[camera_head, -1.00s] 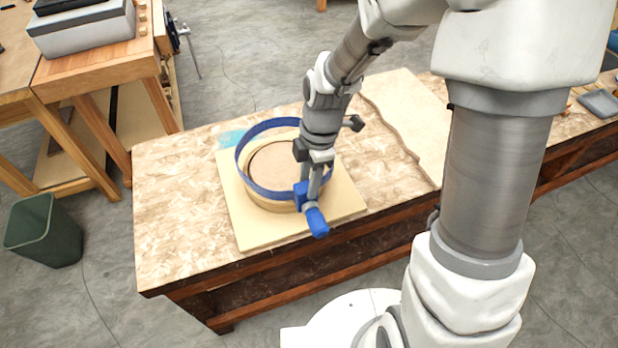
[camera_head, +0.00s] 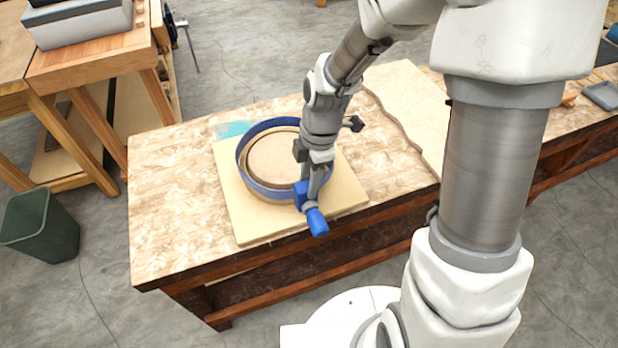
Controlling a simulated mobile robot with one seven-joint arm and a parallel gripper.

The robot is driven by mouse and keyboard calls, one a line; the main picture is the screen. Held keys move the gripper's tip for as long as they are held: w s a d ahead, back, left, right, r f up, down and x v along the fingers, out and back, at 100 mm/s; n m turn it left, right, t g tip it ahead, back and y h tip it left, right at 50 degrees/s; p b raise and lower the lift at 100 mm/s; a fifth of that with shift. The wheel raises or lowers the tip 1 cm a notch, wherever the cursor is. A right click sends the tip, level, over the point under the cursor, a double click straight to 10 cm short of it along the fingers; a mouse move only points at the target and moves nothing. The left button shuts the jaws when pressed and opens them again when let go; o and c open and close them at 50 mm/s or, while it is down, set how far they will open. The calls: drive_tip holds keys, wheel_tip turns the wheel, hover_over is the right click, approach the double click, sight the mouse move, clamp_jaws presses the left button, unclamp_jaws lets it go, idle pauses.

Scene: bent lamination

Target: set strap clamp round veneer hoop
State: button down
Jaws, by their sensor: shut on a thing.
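The strap clamp, a blue band loop (camera_head: 246,172) with a blue buckle and handle (camera_head: 316,220), surrounds the pale round veneer hoop (camera_head: 253,165) in the head view. The band sits low around the hoop, with a gap showing at the far and left sides. The hoop stands around a round wooden form (camera_head: 275,158) on a cream square board (camera_head: 240,222). My gripper (camera_head: 313,188) is shut on the clamp at its buckle, at the hoop's near right side. My wrist hides the right part of the band and hoop.
The workbench (camera_head: 165,215) has bare room left of the board. A green bin (camera_head: 42,228) stands on the floor at left.

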drive_tip(key=shift+f, duration=0.15)
drive_tip(key=shift+f+b, duration=1.45)
drive_tip(key=shift+f, duration=0.45)
idle(0.5)
drive_tip(key=shift+c, duration=1.8)
unclamp_jaws()
wheel_tip(320, 180, up, 17)
drive_tip(key=d+p, duration=0.2)
drive_tip(key=shift+w+d, duration=0.15)
drive_tip(key=shift+w, duration=0.15)
drive_tip(key=shift+r, duration=0.15)
drive_tip(key=shift+w+d+r+p, duration=0.1)
drive_tip(key=shift+d+r+p, duration=0.1)
drive_tip(key=shift+r+p, duration=1.25)
drive_tip(key=shift+d+r+p, duration=0.2)
drive_tip(key=shift+r+p, duration=1.05)
drive_tip(key=shift+r, duration=0.25)
